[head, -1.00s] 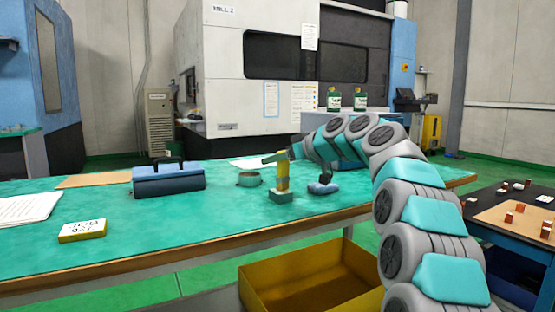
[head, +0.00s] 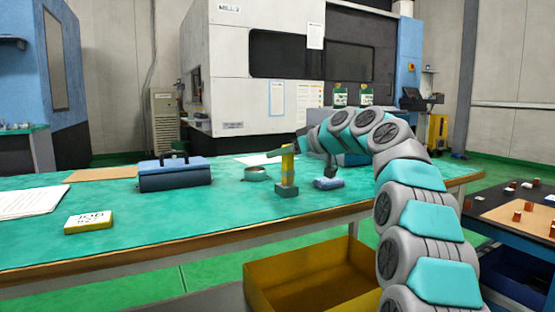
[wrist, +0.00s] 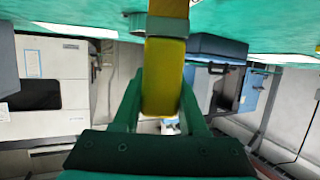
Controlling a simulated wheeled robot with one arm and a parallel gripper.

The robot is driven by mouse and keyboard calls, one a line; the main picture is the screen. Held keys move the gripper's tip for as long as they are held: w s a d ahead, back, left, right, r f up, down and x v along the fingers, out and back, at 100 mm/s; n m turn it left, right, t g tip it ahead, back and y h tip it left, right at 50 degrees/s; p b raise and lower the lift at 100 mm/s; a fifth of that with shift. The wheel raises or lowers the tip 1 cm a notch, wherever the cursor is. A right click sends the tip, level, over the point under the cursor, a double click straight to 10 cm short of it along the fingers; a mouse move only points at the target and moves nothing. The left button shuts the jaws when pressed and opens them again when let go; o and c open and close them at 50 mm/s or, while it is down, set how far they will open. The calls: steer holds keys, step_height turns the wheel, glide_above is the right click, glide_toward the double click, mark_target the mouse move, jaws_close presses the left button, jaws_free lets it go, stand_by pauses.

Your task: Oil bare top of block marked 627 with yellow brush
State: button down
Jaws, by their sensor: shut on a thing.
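My gripper (head: 288,151) is shut on the yellow brush (head: 287,165) above the green table; the wrist view also shows my gripper (wrist: 162,88). The brush (wrist: 165,70) hangs upright with a grey-green collar (wrist: 167,27) at its lower end. Its tip is partly hidden, and I cannot tell whether it touches the table. A yellow-edged block with a white top (head: 88,221) lies at the table's front left, apart from the brush. It reads "JOB" over a number too blurred to read. I cannot pick out the mark 627.
A round tin (head: 255,174) and a blue pad-like thing (head: 328,183) stand beside the brush. A blue toolbox (head: 174,178) stands left, with papers (head: 30,202) further left. A yellow bin (head: 305,280) is below the front edge. A side table (head: 510,218) holds small blocks.

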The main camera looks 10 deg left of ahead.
mark_target(288, 156)
steer(key=shift+s+d, duration=0.25)
steer(key=shift+s, duration=0.1)
steer(key=shift+s+d+f+b, duration=0.3)
steer(key=shift+s+d+b, duration=0.25)
steer(key=shift+s+b, duration=0.5)
steer(key=shift+s+d+r+b, duration=0.15)
steer(key=shift+s+d+b, duration=0.15)
steer(key=shift+b, duration=0.2)
steer(key=shift+r+p, duration=2.55)
steer(key=shift+r, duration=0.5)
step_height(288, 156, up, 3)
steer(key=p, duration=0.2)
steer(key=shift+p, duration=0.35)
